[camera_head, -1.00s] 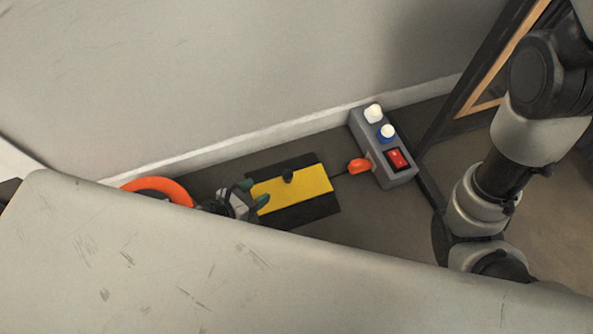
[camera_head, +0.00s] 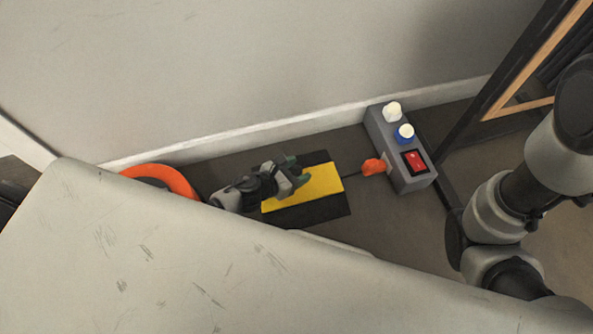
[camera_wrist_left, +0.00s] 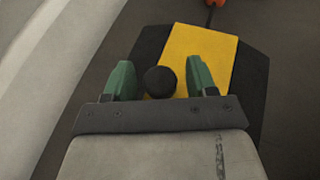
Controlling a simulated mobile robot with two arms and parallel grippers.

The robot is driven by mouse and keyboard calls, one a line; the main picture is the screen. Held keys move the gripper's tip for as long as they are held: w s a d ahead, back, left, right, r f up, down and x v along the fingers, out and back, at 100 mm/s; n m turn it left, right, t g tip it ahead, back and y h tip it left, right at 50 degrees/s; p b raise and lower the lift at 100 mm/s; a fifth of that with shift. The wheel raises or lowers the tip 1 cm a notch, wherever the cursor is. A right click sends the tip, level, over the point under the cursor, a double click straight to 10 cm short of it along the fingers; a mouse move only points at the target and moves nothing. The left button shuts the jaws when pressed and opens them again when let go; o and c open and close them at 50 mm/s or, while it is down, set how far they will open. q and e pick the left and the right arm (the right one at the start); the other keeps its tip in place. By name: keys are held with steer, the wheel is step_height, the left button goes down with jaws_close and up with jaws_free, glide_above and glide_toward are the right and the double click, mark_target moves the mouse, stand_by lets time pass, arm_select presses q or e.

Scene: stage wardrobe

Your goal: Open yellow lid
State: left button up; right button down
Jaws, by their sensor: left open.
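The yellow lid (camera_head: 318,186) lies on a black base (camera_head: 325,210) on the floor by the wall. In the left wrist view the yellow lid (camera_wrist_left: 200,55) carries a round black knob (camera_wrist_left: 160,82). My left gripper (camera_head: 298,171) is over the lid. In the left wrist view its two green fingers (camera_wrist_left: 160,78) are open, one on each side of the knob. I cannot tell whether they touch it. The knob is hidden behind the gripper in the head view. My right arm shows at the right of the head view, but its gripper is not visible.
A grey box (camera_head: 400,150) with a white knob, a blue knob and a red switch stands right of the lid. An orange plug (camera_head: 373,166) links it by cable. An orange ring (camera_head: 165,178) lies left. A pale scratched surface (camera_head: 150,260) fills the foreground.

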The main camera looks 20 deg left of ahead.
arm_select(q)
jaws_close()
stand_by(0.4)
steer(key=shift+d+r, duration=0.1)
